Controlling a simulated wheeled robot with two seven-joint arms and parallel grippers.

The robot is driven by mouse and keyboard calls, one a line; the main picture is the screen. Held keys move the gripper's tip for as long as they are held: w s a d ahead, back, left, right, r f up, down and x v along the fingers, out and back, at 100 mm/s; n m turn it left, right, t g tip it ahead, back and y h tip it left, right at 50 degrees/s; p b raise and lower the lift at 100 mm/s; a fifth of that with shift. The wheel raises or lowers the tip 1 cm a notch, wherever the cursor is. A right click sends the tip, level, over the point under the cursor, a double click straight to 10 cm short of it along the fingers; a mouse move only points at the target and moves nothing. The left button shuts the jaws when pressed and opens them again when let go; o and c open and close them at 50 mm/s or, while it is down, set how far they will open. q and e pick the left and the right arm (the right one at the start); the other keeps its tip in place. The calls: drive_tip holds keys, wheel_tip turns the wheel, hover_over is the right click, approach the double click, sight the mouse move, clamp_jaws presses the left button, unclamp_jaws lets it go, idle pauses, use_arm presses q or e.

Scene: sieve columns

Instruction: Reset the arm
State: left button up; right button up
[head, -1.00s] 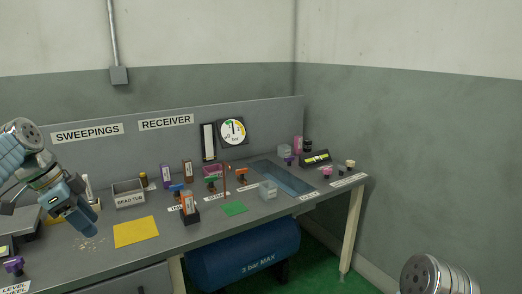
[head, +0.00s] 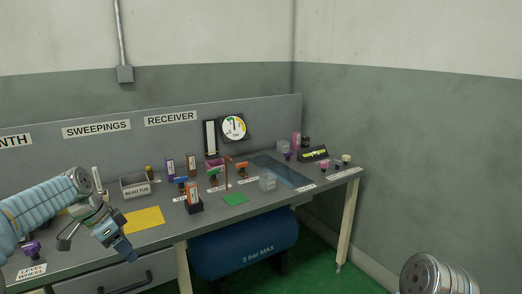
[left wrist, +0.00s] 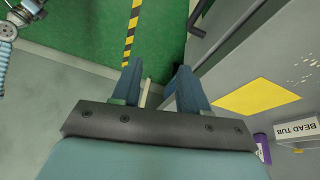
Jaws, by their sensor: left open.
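My left gripper (head: 124,250) is in front of the bench's front edge, low at the left of the head view. In the left wrist view its two blue fingers (left wrist: 158,90) stand apart with nothing held between them. The floor and the bench's drawer front lie beyond the fingers. My left arm comes in from the left, bent at the elbow.
A blue tank (head: 245,248) lies underneath. A drawer handle (head: 125,284) sticks out near my left gripper. Open green floor shows at right.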

use_arm(q)
drive_tip(key=s+d+f+n, duration=0.15)
drive_tip(key=d+f, duration=0.25)
drive_tip(key=f, duration=0.4)
drive_tip(key=d+f+n, duration=0.2)
drive_tip(key=d+f, duration=0.2)
drive_tip(key=f, duration=0.5)
drive_tip(key=s+d+f+n, duration=0.1)
drive_tip(key=d+f, duration=0.3)
drive_tip(key=f, duration=0.4)
drive_tip(key=s+d+f+n, duration=0.2)
drive_tip(key=s+d+f, duration=0.1)
drive_tip(key=s+f, duration=0.2)
drive_tip(key=s+d+f+n+g, duration=0.1)
drive_tip(key=s+d+f, duration=0.3)
drive_tip(key=s, duration=0.5)
drive_tip(key=s+d+f+n, duration=0.3)
drive_tip(key=s+d+f, duration=0.1)
drive_tip(key=s, duration=0.3)
drive_tip(key=shift+s+d+f+n, duration=0.15)
drive_tip(key=shift+s+f+n, duration=0.2)
drive_tip(key=shift+f, duration=0.45)
drive_tip(key=shift+w, duration=0.15)
